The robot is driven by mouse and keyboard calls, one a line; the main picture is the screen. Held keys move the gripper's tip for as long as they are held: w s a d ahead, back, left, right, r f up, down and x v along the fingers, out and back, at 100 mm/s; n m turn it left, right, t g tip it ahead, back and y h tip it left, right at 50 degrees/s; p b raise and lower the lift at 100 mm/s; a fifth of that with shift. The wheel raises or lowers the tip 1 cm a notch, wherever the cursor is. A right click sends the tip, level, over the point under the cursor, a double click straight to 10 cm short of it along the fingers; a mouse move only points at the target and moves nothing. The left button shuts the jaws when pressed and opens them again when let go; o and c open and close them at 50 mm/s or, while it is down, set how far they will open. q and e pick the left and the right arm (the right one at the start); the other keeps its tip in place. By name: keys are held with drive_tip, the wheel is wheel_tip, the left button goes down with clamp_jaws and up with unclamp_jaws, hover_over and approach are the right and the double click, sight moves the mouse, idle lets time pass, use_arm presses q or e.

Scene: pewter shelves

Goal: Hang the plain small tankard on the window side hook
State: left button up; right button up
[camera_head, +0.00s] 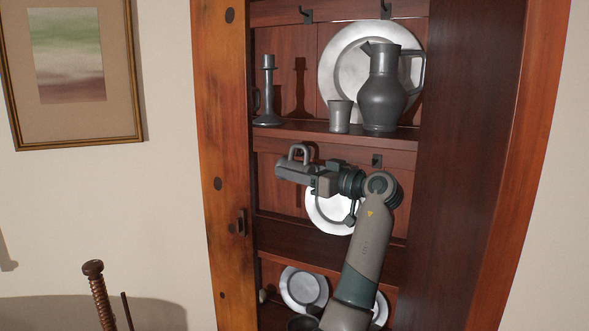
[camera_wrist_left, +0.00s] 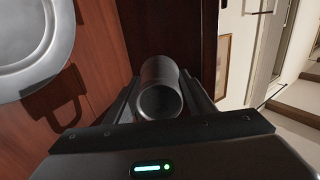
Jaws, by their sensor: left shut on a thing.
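A small grey pewter tankard (camera_head: 294,173) lies on its side in my left gripper (camera_head: 318,183), which is shut on it in front of the middle bay. Its loop handle points up in the head view. In the left wrist view the tankard (camera_wrist_left: 160,92) sits between the two fingers, one round end facing the camera. A dark hook (camera_head: 377,160) shows on the back panel to the right of my gripper. Two more hooks, an upper left one (camera_head: 306,14) and an upper right one (camera_head: 385,8), are at the top. Any hook behind the tankard's handle is hard to make out. My right gripper is out of view.
The shelf above holds a candlestick (camera_head: 268,90), a cup (camera_head: 340,116), a jug (camera_head: 383,92) and a large plate (camera_head: 340,72). A plate (camera_head: 326,214) stands behind my arm. The cabinet's left post (camera_head: 222,150) and right side (camera_head: 462,150) bound the bay.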

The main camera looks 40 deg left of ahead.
use_arm(q)
drive_tip(key=shift+w+f, duration=0.2)
drive_tip(key=shift+f, duration=0.1)
drive_tip(key=o, duration=1.4)
drive_tip(key=shift+c, duration=0.2)
drive_tip(key=shift+d, duration=0.1)
drive_tip(key=shift+w+d+f, duration=0.35)
drive_tip(key=shift+w+d, duration=0.15)
drive_tip(key=shift+w, duration=0.2)
drive_tip(key=shift+s+d+r+b, duration=0.35)
drive_tip(key=shift+s+d, duration=0.1)
drive_tip(key=shift+d, duration=0.2)
drive_tip(key=shift+d+f, duration=0.1)
drive_tip(key=shift+f, duration=0.05)
